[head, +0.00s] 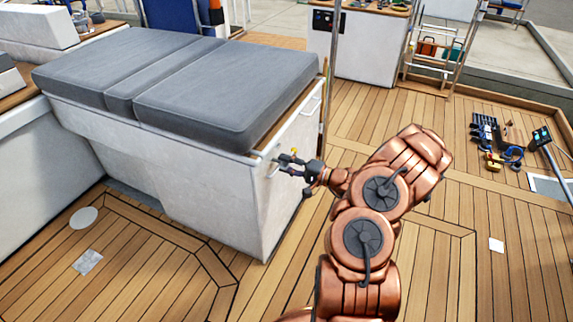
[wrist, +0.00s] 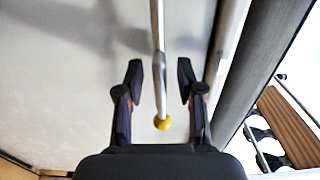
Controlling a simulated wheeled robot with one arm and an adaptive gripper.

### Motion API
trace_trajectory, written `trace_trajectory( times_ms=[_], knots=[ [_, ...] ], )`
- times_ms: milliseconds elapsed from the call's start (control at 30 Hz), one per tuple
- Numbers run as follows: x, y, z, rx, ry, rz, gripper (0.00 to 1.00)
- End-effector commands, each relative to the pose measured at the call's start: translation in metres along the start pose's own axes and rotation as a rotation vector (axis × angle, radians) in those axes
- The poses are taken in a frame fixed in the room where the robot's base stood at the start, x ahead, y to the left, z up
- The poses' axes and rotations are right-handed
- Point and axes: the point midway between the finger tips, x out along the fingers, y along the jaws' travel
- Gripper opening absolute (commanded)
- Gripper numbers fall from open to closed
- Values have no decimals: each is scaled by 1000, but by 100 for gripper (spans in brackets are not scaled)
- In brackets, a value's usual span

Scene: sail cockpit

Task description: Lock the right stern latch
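A thin metal latch lever with a yellow ball tip (wrist: 162,124) shows in the wrist view, running down the middle of the picture. My gripper (wrist: 160,78) has its two dark fingers apart, one on each side of the lever, with a visible gap on both sides. In the head view my gripper (head: 286,163) is at the end panel of the white bench locker, beside a small yellow tip (head: 294,151). The rest of the latch is too small or hidden behind the gripper there. Whether the latch is locked, I cannot tell.
The white locker (head: 225,190) carries grey cushions (head: 225,95). A thin post (head: 330,75) stands just beyond its end. Tools (head: 500,150) lie on the deck at the right. Wooden deck (head: 465,205) to the right of my arm is mostly clear.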

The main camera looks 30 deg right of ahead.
Motion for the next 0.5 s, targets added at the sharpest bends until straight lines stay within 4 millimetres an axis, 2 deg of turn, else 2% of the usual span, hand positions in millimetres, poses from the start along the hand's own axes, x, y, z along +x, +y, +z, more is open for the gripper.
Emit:
trace_trajectory(
  times_ms=[33,333,500],
  knots=[
    [0,0,0,0,0,0,33],
    [0,0,0,1,0,0,2],
    [0,0,0,1,0,0,0]
  ],
)
